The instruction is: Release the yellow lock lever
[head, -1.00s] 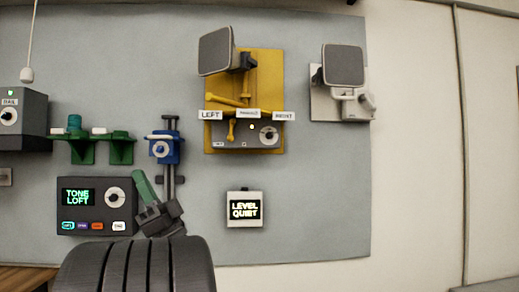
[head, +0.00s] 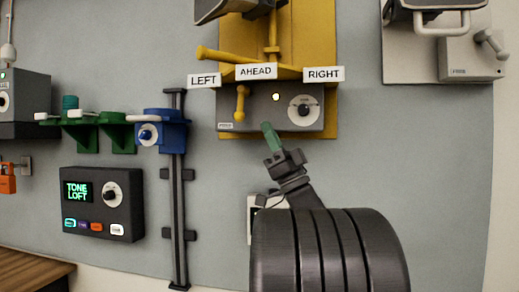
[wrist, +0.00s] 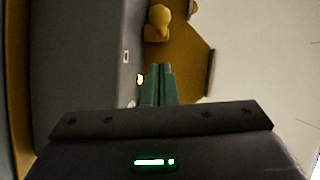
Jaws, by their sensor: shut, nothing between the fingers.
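A short yellow lever (head: 241,103) with a rounded end hangs down the left front of a grey box on a yellow wall panel (head: 330,100). A longer yellow arm (head: 222,56) reaches left above the signs LEFT, AHEAD and RIGHT. I cannot tell for sure which is the lock lever. My gripper (head: 268,130) has green fingers, shut and empty, at the box's lower edge, right of and below the short lever and apart from it. In the wrist view the shut fingers (wrist: 158,72) point toward a yellow knob (wrist: 158,18), with a visible gap.
The grey box has a round dial (head: 304,110) and a lit lamp (head: 276,97). A blue slider (head: 165,133) on a vertical rail and green brackets (head: 118,140) are at left. The TONE LOFT box (head: 103,203) is below them. My arm partly hides a small white box (head: 252,222).

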